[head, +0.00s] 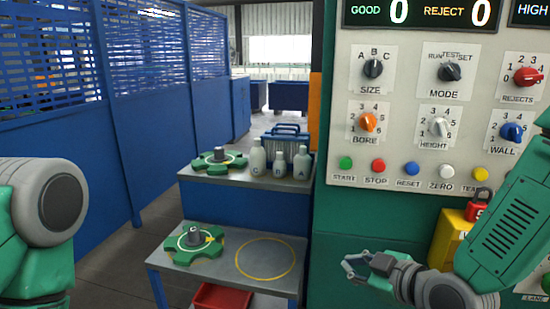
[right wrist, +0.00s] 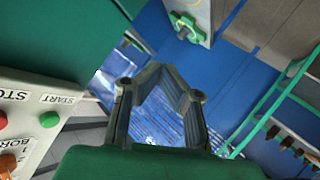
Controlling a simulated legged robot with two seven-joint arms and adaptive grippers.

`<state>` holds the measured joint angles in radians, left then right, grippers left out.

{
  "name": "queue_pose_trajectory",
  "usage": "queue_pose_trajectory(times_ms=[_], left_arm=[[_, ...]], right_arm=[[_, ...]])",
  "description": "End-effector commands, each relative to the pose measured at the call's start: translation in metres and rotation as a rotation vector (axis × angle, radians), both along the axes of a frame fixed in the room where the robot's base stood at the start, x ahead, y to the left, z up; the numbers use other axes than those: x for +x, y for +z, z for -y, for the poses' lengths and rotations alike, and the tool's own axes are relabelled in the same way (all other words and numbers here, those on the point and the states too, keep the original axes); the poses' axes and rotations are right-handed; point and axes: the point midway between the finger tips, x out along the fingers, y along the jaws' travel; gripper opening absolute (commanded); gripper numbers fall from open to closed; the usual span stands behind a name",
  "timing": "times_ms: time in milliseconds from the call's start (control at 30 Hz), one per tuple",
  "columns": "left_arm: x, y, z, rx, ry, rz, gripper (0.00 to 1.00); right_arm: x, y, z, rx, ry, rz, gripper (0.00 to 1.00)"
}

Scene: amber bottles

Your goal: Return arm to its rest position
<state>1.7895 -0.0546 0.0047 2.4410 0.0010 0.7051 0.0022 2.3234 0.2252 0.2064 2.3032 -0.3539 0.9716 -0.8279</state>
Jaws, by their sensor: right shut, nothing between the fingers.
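My right gripper (head: 362,264) is in front of the lower part of the green machine, below the row of buttons on its panel. It is shut and empty. In the right wrist view its fingers (right wrist: 158,70) come together at the tips, with nothing between them. My right arm comes in from the right edge of the head view, its forearm in front of the panel's lower right. My left arm shows only as a link at the left edge; its gripper is out of the picture.
The control panel (head: 420,140) with knobs and buttons is close to my right arm. A red bin (head: 220,298) is below. Blue fencing (head: 150,130) runs left.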

Motion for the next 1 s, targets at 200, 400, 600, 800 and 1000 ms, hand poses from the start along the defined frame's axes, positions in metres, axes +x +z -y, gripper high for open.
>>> queue_pose_trajectory(times_ms=[200,400,600,800,1000], left_arm=[[0.000,-0.023,0.000,0.000,0.000,0.000,0.50],[0.000,-0.040,0.000,0.000,0.000,0.000,0.50],[0.000,-0.052,0.000,0.000,0.000,0.000,0.50],[0.000,-0.054,0.000,0.000,0.000,0.000,0.50],[0.000,-0.054,0.000,0.000,0.000,0.000,0.50]], right_arm=[[-0.087,-0.153,0.028,0.055,-0.210,-0.462,0.00],[-0.191,-0.254,0.063,0.060,-0.489,-0.834,0.00],[-0.276,-0.303,0.092,0.030,-0.744,-1.059,0.00],[-0.304,-0.312,0.103,0.016,-0.842,-1.120,0.00],[-0.304,-0.312,0.103,0.016,-0.842,-1.120,0.00]])
